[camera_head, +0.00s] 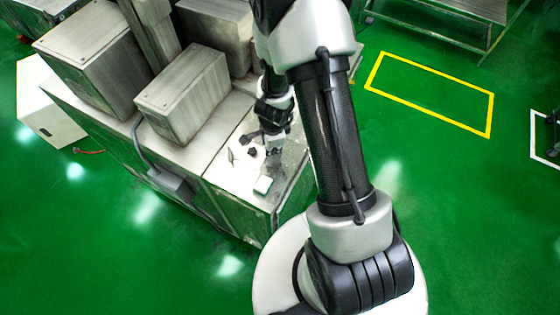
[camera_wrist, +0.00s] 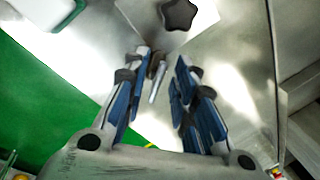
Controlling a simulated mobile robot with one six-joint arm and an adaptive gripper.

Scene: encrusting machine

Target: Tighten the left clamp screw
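My gripper (camera_wrist: 164,62) is open in the wrist view, its two blue-padded fingers apart. A thin metal pin with a brownish part at its upper end (camera_wrist: 157,82) shows between the fingers, closer to the left one; I cannot tell whether they touch. A black star-shaped knob (camera_wrist: 179,14) sits on a metal plate just beyond the fingertips, outside the grip. I cannot tell for sure which of these is the left clamp screw. In the head view my gripper (camera_head: 273,152) is low over the machine top, and a dark knob (camera_head: 252,152) shows left of it.
A white block (camera_head: 263,185) lies near the front edge of the machine's metal top (camera_head: 225,172); it also shows in the wrist view (camera_wrist: 45,12). Grey metal boxes (camera_head: 183,95) stand behind and left. Green floor (camera_head: 450,180) is open to the right.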

